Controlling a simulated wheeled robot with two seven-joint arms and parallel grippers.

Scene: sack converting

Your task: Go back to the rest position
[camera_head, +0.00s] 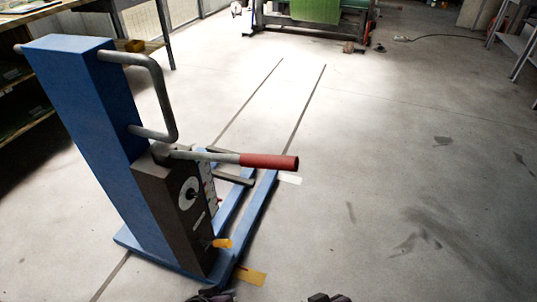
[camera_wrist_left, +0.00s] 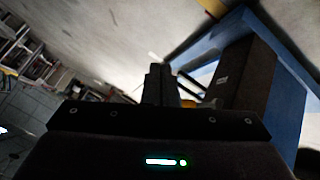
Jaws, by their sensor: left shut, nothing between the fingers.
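My left gripper (camera_wrist_left: 160,86) shows in the left wrist view with its dark fingers together and nothing between them. Beyond and to the right of it is the blue lift (camera_wrist_left: 262,30) with its dark housing. In the head view the blue lift (camera_head: 88,130) stands upright at the left, with a grey tube handle (camera_head: 165,95) and a lever with a red grip (camera_head: 268,161) pointing right. Dark parts of mine just show at the bottom edge of the head view, one by the lift's base and one right of it. The right gripper's fingers cannot be made out.
The lift's blue forks (camera_head: 262,200) run along the floor away from me. Dark lines mark the floor beyond them. A workbench (camera_head: 150,45) stands behind left, and a machine with green material (camera_head: 316,10) at the back. The concrete floor (camera_head: 400,170) on the right is clear.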

